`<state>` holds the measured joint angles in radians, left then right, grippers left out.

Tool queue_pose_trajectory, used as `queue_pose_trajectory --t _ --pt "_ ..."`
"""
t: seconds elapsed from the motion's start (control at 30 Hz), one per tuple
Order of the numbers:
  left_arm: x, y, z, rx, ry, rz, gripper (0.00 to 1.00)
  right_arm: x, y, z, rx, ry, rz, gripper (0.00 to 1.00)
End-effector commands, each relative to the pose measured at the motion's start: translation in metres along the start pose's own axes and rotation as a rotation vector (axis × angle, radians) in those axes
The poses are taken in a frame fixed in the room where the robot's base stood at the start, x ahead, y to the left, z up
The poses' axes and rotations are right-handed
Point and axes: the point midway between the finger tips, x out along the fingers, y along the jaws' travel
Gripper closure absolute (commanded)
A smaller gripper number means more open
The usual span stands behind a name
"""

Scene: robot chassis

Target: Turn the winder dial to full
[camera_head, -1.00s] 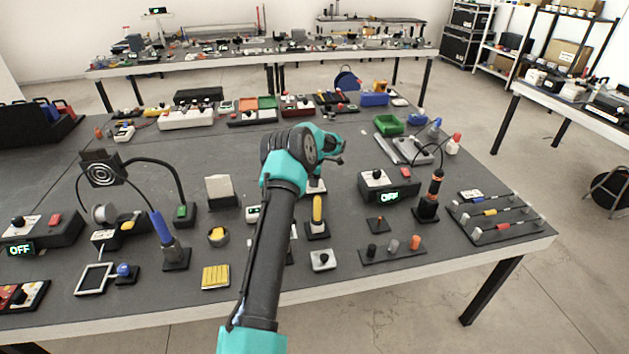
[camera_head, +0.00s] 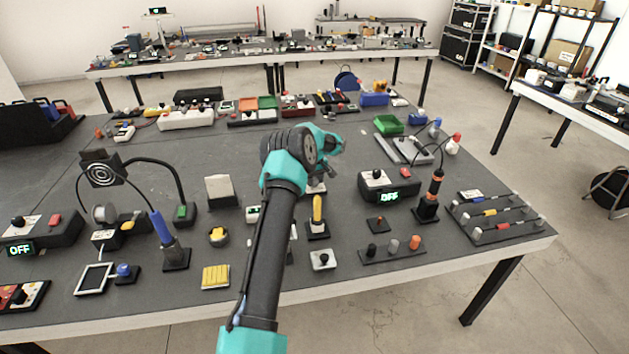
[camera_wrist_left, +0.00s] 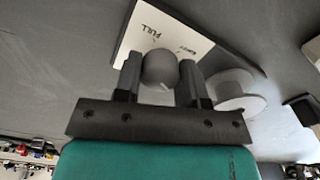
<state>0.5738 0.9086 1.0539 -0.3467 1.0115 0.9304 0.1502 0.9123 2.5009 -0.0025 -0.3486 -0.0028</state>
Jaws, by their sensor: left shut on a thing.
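The winder dial (camera_wrist_left: 160,69) is a grey round knob on a white panel (camera_wrist_left: 133,42) marked FULL and EMPTY in the left wrist view. A small light mark shows on the knob's lower side there, on the side away from both words. My left gripper (camera_wrist_left: 160,80) has one finger on each side of the knob and is shut on it. A pale grey spool (camera_wrist_left: 236,92) is beside the panel. In the head view my left gripper (camera_head: 333,146) is over the middle of the table, and its own wrist and arm hide the dial. My right gripper is not in view.
The dark table (camera_head: 365,150) is crowded. A yellow-handled lever (camera_head: 317,212) stands near my arm, and a box with an OFF display (camera_head: 389,196) is to the right. A small tilted white panel (camera_head: 220,190) stands left of my arm.

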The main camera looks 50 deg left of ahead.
Motion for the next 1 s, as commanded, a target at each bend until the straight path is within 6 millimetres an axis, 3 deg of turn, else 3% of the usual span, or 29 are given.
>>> queue_pose_trajectory --t 1.0 --pt "-0.0006 0.0001 -0.0001 0.964 0.001 0.000 0.86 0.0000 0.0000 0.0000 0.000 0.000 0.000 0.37"
